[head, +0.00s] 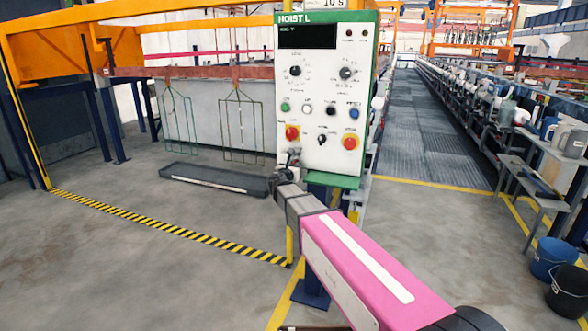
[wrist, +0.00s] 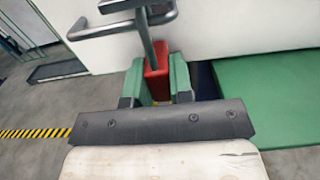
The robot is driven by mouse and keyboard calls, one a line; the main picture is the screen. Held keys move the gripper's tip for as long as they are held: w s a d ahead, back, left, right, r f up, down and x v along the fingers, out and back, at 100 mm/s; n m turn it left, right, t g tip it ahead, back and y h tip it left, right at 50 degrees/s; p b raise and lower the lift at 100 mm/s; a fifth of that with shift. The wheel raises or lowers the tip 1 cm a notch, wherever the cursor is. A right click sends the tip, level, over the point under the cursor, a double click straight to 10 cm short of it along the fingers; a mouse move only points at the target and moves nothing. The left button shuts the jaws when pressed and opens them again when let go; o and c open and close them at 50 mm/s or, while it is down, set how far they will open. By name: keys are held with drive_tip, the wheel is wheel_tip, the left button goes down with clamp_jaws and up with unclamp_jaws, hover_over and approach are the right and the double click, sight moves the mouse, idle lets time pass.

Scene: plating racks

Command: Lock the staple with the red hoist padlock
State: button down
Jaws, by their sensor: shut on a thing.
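The red padlock (wrist: 158,84) sits between the green-padded fingers of my gripper (wrist: 159,82) in the wrist view. The gripper is shut on its body. A grey metal bar, seemingly the shackle (wrist: 147,40), rises from the padlock. The dark staple (wrist: 122,27) stands out from the white panel, and the shackle crosses it in the picture. I cannot tell whether it passes through the staple or whether it is closed. In the head view my gripper (head: 281,184) is at the lower left edge of the panel; the padlock is not clear there.
The white control panel (head: 321,95), marked HOIST L, has knobs, coloured buttons and a green lower edge. A dark tray (head: 212,182) lies on the floor to the left, below hanging wire racks (head: 240,125). Striped tape (head: 170,228) crosses the floor; the left floor is mostly clear.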

drive_tip(key=shift+r, duration=0.85)
idle(0.5)
drive_tip(key=shift+f, duration=0.3)
idle(0.4)
drive_tip(key=c, duration=0.9)
unclamp_jaws()
